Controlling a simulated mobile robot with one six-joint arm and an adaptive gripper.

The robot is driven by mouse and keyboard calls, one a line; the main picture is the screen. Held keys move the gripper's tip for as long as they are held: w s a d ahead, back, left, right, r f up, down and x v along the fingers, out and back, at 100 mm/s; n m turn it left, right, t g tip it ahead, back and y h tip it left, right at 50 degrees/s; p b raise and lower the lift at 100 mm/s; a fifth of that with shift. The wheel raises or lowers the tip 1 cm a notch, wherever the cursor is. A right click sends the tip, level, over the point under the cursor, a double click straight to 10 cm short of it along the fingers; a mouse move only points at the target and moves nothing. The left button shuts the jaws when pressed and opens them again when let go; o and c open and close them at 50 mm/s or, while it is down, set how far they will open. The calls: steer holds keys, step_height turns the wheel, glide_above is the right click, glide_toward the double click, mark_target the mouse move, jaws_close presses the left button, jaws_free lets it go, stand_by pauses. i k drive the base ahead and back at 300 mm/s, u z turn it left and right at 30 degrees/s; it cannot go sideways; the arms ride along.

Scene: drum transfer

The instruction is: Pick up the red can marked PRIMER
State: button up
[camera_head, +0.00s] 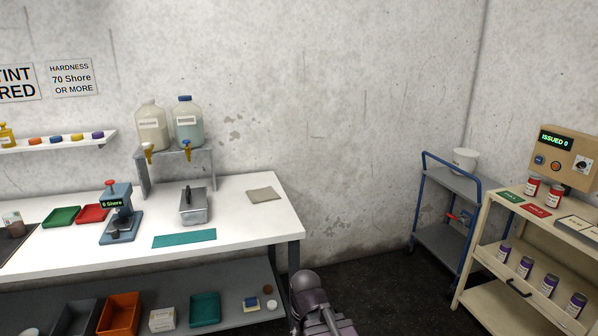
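Two red cans with white labels stand upright side by side on the top of the beige cart at the right, the left can (532,187) and the right can (553,195). Their label text is too small to read, so I cannot tell which is marked PRIMER. Part of my own arm shows at the bottom middle, well left of the cart. My gripper's fingers do not show.
The beige cart (478,250) also bears a control box (563,155) reading "ISSUED 0", green (509,197) and red (537,209) mats, and several purple cans on its lower shelf. A blue trolley (446,183) stands beside it. A white bench (255,222) fills the left. Dark floor (365,270) lies between.

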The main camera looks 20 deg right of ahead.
mark_target(553, 201)
steer(key=z, duration=0.25)
steer(key=i, duration=0.8)
steer(key=z, duration=0.6)
steer(key=i, duration=0.7)
steer(key=z, duration=0.95)
steer(key=i, duration=0.5)
steer(key=z, duration=0.65)
steer(key=i, duration=0.8)
steer(key=z, duration=0.45)
